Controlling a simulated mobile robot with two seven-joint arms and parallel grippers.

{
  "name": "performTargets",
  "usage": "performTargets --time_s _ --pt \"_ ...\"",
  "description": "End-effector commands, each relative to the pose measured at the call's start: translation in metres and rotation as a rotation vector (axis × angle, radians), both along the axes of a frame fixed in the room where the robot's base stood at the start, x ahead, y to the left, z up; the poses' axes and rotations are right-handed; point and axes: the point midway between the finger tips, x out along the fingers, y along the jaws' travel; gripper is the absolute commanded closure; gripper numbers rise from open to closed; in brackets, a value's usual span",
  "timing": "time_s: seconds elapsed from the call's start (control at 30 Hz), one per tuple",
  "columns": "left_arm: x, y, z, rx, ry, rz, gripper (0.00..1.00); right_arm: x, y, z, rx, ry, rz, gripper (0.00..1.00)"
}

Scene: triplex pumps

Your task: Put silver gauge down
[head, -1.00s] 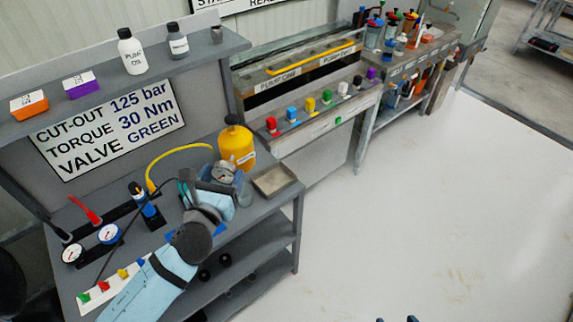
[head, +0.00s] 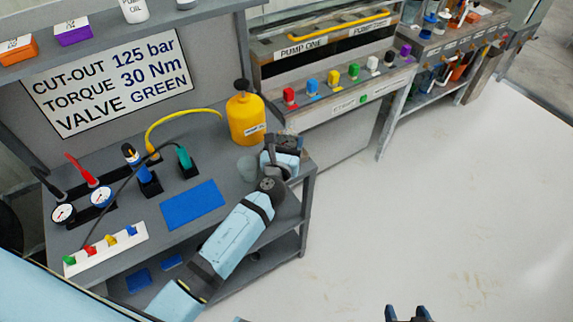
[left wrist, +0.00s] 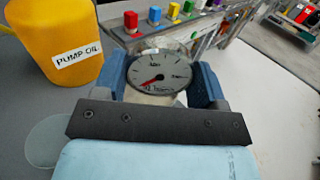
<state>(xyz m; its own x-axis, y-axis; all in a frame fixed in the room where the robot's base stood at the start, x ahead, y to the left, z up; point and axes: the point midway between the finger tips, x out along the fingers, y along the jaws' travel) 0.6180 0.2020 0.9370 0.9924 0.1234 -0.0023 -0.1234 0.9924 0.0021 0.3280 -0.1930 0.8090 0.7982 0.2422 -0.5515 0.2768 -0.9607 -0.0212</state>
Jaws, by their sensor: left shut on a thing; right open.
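The silver gauge (left wrist: 158,72) has a round pale dial with a red needle. In the left wrist view it sits between the two blue fingers of my left gripper (left wrist: 160,84), which is shut on it. In the head view my left gripper (head: 284,145) is over the right end of the grey bench (head: 215,145), right of the yellow pump oil bottle (head: 246,118). The gauge is hidden there, and I cannot tell whether it touches a surface. My right gripper (head: 408,313) is open and empty at the bottom edge, over the floor.
A blue mat (head: 193,204) lies clear on the bench. Two other gauges (head: 101,196) and a blue-and-black tool (head: 142,170) stand at the left. Coloured valves (head: 353,71) line the pump stand behind.

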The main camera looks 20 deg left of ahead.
Motion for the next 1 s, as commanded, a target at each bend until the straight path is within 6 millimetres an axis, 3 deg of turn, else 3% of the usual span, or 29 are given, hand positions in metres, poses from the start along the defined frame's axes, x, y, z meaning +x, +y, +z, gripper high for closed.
performTargets --time_s 0.03,0.27,0.5,1.0 --pt "0.000 0.000 -0.014 0.002 0.000 0.000 0.73 0.000 -0.001 -0.011 -0.002 0.000 -0.001 0.32" --pt "0.000 0.000 -0.033 0.000 -0.001 -0.001 0.73 0.000 -0.002 -0.020 -0.002 0.006 -0.003 0.32" --pt "0.000 0.000 -0.067 0.002 -0.002 -0.002 0.73 0.002 -0.001 -0.031 0.009 0.007 -0.008 0.32" --pt "0.000 0.000 -0.075 0.000 -0.002 -0.001 0.73 0.003 0.002 -0.035 0.017 0.018 -0.009 0.32"
